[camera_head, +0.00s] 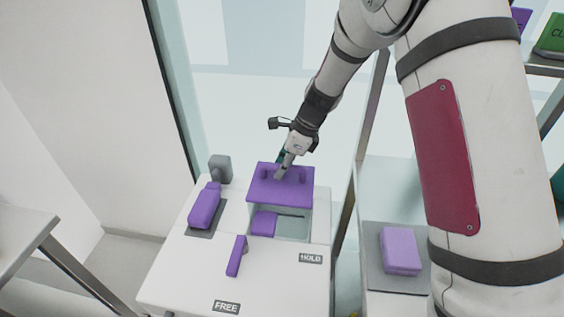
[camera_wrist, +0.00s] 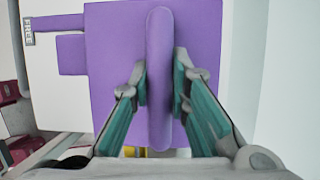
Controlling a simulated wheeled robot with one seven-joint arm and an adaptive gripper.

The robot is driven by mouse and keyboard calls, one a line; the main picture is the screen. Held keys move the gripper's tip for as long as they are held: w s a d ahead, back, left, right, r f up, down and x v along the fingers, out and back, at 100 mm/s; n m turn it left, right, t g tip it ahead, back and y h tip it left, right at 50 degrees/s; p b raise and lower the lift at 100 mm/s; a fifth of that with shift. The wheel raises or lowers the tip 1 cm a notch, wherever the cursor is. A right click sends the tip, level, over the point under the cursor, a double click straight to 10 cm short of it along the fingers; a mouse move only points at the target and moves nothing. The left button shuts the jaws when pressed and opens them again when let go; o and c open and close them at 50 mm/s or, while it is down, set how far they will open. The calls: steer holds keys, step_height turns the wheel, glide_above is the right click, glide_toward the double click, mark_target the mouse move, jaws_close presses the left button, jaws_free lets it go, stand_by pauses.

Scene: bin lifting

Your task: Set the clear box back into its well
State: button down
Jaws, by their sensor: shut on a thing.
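The clear box (camera_head: 296,229) has a purple lid (camera_head: 280,187) with a raised bar handle on top. Its see-through front wall shows below the lid, and a purple block (camera_head: 264,223) shows through or just in front of it. My gripper (camera_head: 286,168) is above the lid, with its fingers on the handle. In the wrist view, my gripper (camera_wrist: 160,85) has a green-padded finger on each side of the purple handle (camera_wrist: 160,50), closed on it. The lid (camera_wrist: 112,85) fills the middle of that view. The well's edges are mostly hidden, and I cannot tell how high the box sits.
The white bench top (camera_head: 190,265) carries a purple lever (camera_head: 237,256), a HOLD label (camera_head: 311,258) and a FREE label (camera_head: 227,307). A purple item (camera_head: 204,206) and a grey fixture (camera_head: 220,168) stand left. A lilac block (camera_head: 400,250) lies on a grey pad at right.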

steer(key=shift+f+b, duration=1.5)
steer(key=shift+f, duration=2.2)
steer(key=shift+s+a, duration=0.15)
steer(key=shift+f, duration=0.35)
steer(key=c, duration=1.4)
jaws_free()
steer(key=shift+c, duration=0.2)
